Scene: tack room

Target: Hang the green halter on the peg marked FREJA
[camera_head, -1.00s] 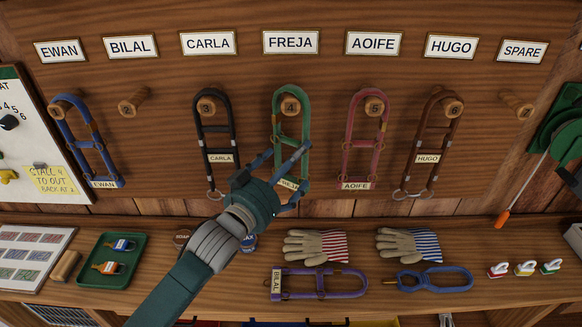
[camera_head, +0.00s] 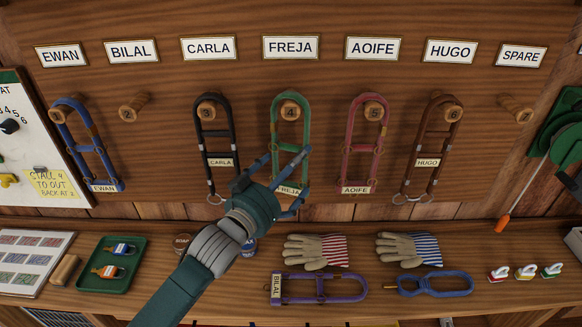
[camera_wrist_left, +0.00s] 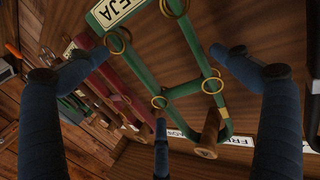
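The green halter (camera_head: 275,130) hangs on peg 4 (camera_head: 290,111), under the FREJA sign (camera_head: 291,47). Its top loop is over the peg and its FREJA tag is at the lower end, partly behind my fingers. My left gripper (camera_head: 285,176) is in front of the halter's lower part, with its fingers spread. In the left wrist view the green halter (camera_wrist_left: 155,68) shows between the open fingers (camera_wrist_left: 165,75), with its brass rings and the peg (camera_wrist_left: 208,138); I see no finger closed on it. My right gripper is not in view.
The black CARLA halter (camera_head: 201,140) and the pink AOIFE halter (camera_head: 381,140) hang on either side. Pegs 2 (camera_head: 133,107) and 7 (camera_head: 516,107) are bare. Gloves (camera_head: 315,250), a purple halter (camera_head: 320,296) and a green tray (camera_head: 110,284) lie on the shelf below.

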